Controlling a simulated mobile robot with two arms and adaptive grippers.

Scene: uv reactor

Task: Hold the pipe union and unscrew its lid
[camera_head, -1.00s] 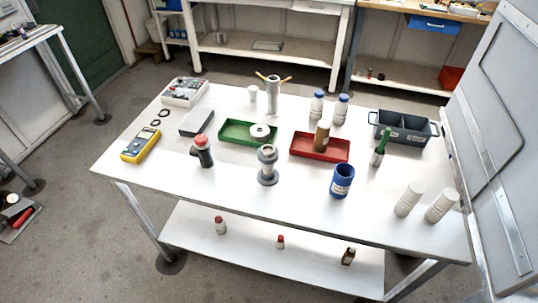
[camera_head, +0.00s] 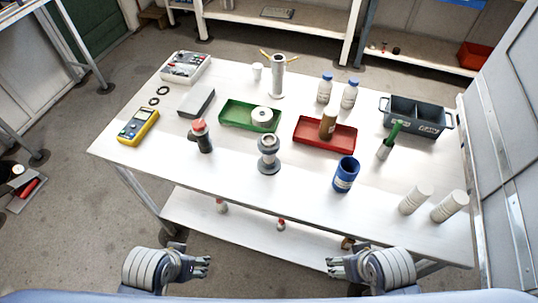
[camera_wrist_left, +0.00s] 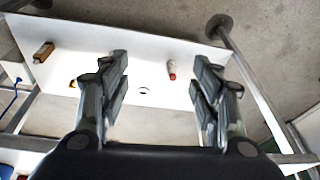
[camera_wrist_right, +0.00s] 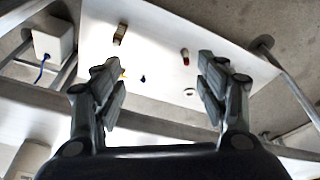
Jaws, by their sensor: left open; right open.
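What looks like the pipe union (camera_head: 268,152) is a grey fitting with a wide collar on top and a round flanged foot. It stands upright near the front middle of the white table in the head view. I cannot make out its lid apart from the collar. My left gripper (camera_head: 204,266) is open and empty, in front of the table and below its top. It also shows in the left wrist view (camera_wrist_left: 160,78). My right gripper (camera_head: 333,265) is open and empty, likewise before the table, and shows in the right wrist view (camera_wrist_right: 158,78). Neither touches the fitting.
Left of the fitting stands a dark, red-topped piece (camera_head: 202,138); to its right, a blue cup (camera_head: 344,175). Behind are a green tray (camera_head: 232,118) and a red tray (camera_head: 345,143). White cylinders (camera_head: 415,199) stand front right. The table's front strip (camera_head: 220,175) is clear.

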